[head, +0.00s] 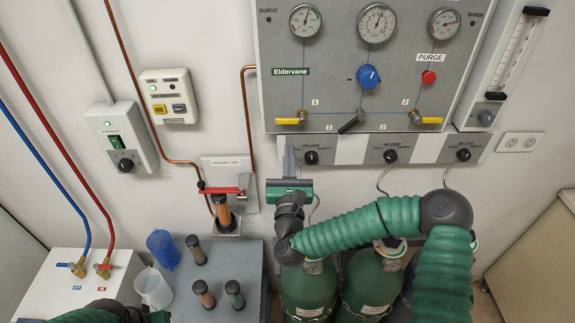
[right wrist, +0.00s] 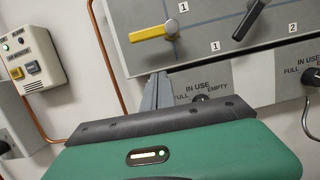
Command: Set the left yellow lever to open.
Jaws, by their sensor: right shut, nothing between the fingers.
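The left yellow lever (head: 288,121) is on the lower left of the grey gauge panel (head: 335,90), its handle pointing left and lying about level. In the right wrist view the same lever (right wrist: 155,32) shows near the top, pointing left from its pivot. My right gripper (head: 288,158) is upright just below the lever, its grey fingers shut together and empty. My left gripper is out of sight; only part of my left arm shows at the bottom left.
A black lever (head: 350,124) and a right yellow lever (head: 427,119) share the panel's lower row. Below are knobs (head: 311,157), and green gas cylinders (head: 309,290) stand underneath. A red-handled valve (head: 220,190) with copper pipe (head: 247,110) is on the left.

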